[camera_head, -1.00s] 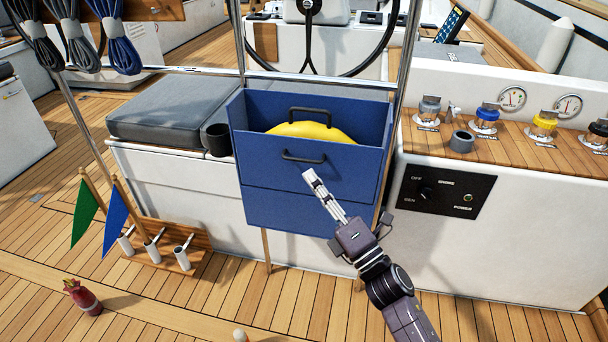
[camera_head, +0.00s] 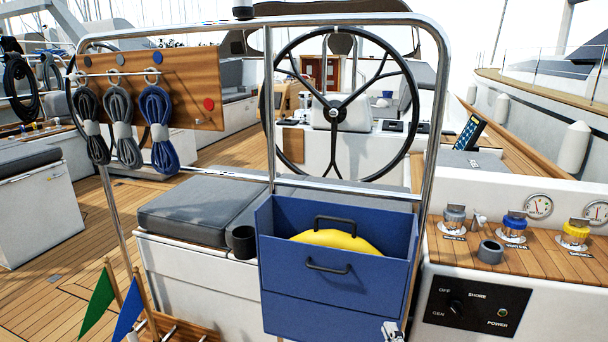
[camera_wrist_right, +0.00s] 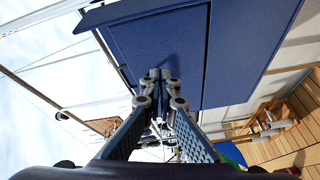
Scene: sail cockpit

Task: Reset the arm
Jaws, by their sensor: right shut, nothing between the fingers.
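My right gripper (camera_head: 391,329) shows only at its tip, at the bottom edge of the head view, in front of the lower right of the blue drawer box (camera_head: 333,318). In the right wrist view my right gripper (camera_wrist_right: 160,92) has its fingers together, with nothing between them. The blue box face (camera_wrist_right: 160,50) fills the upper middle of that view. I cannot tell how far the fingertips are from it. The rest of my right arm is below the head view. My left gripper is not in view.
The open drawer holds a yellow round object (camera_head: 337,240). A black cup (camera_head: 243,242) stands left of it by a grey cushion (camera_head: 215,211). A switch panel (camera_head: 477,307) is on the right. Green (camera_head: 98,303) and blue (camera_head: 128,307) flags stand lower left. A steel rail (camera_head: 440,110) frames the wheel.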

